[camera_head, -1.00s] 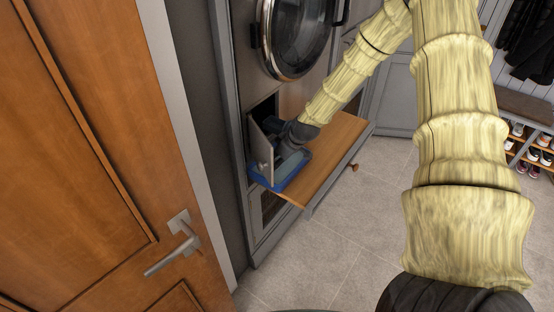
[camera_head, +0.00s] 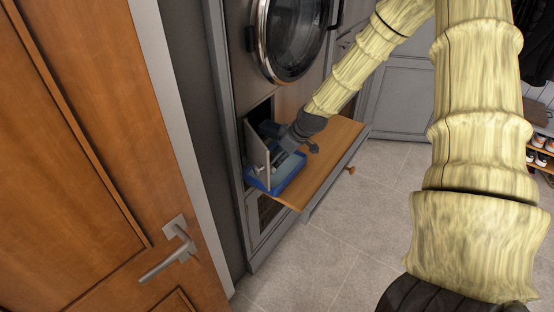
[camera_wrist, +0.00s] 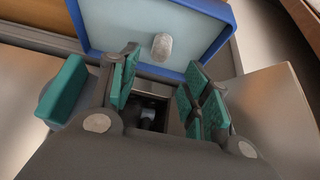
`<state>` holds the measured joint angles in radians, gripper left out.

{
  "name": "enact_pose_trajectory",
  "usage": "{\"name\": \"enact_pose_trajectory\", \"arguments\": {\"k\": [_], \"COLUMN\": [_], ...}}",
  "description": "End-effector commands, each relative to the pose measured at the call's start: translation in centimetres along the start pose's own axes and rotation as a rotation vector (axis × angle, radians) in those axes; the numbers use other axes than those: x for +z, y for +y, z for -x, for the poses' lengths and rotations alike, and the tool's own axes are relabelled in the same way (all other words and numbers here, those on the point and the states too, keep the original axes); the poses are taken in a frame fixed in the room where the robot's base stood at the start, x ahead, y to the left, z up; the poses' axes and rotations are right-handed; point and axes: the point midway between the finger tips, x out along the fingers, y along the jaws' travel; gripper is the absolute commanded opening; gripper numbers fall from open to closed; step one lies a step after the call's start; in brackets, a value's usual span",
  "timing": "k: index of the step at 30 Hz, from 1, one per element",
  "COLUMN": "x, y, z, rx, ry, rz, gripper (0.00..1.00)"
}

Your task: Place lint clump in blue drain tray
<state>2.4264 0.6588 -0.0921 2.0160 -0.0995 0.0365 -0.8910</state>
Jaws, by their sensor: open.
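The blue drain tray (camera_head: 263,186) sits at the left end of a pulled-out wooden shelf, below the open flap. In the wrist view the tray (camera_wrist: 228,14) has a blue rim and a pale floor. A small pale grey, rounded lump, which looks like the lint clump (camera_wrist: 161,46), shows against the tray floor, apart from the pads. My gripper (camera_wrist: 162,62) is open, with its teal pads spread and nothing between them. In the head view my gripper (camera_head: 285,150) is at the tray, and the lint clump cannot be made out.
A grey flap door (camera_head: 257,150) stands open beside a dark compartment (camera_head: 260,112). The round machine door (camera_head: 293,38) is above. The wooden shelf (camera_head: 325,155) is bare to the right of the tray. A wooden door (camera_head: 90,160) fills the left.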

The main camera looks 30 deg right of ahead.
Motion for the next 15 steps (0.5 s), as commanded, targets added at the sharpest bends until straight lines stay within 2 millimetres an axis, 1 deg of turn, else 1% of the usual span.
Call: {"name": "enact_pose_trajectory", "arguments": {"k": [9,15], "x": [-0.1,-0.1], "y": [0.0,0.0], "z": [3.3,4.8], "rx": [0.001,0.0], "ry": [0.002,0.001], "rz": [0.0,0.001], "gripper": [0.48,0.48]}}
